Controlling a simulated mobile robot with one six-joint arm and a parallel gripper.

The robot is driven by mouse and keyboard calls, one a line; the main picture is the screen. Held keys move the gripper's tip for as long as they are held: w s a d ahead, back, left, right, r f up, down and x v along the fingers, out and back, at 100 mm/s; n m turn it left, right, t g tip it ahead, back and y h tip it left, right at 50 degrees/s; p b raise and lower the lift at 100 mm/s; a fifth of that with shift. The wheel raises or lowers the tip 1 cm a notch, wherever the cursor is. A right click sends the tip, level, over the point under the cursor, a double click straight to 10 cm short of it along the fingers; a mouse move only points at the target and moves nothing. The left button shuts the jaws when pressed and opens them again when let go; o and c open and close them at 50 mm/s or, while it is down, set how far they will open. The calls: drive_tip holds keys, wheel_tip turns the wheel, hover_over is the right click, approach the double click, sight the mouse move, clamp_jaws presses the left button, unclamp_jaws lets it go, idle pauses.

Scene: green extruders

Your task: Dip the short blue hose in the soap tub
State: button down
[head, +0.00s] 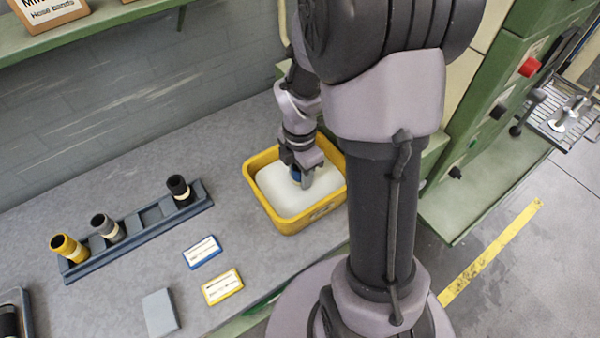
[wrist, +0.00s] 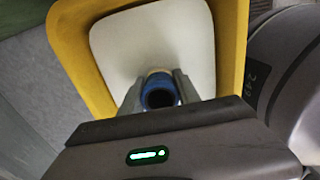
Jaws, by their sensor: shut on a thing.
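The soap tub (head: 263,211) is a yellow box filled with white, standing on the grey bench in the head view. Its yellow rim (wrist: 83,75) surrounds the white soap (wrist: 118,38) in the wrist view. My gripper (head: 303,178) is over the tub, pointing down, with its tips at the soap. It is shut on the short blue hose (wrist: 160,92), whose dark open end faces the wrist camera. In the head view only a bit of blue (head: 295,173) shows between the fingers. The hose's lower end is hidden, so I cannot tell how deep it sits.
A dark rack (head: 140,232) on the bench holds a yellow hose (head: 69,249), a grey hose (head: 107,228) and a black hose (head: 180,190). A blue-edged card (head: 202,252), a yellow-edged card (head: 222,286) and a grey block (head: 160,312) lie in front. A green machine (head: 490,130) stands to the right.

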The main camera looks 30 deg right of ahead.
idle(0.5)
wheel_tip(320, 180, up, 12)
drive_tip(key=p, duration=1.1)
drive_tip(key=shift+p, duration=0.3)
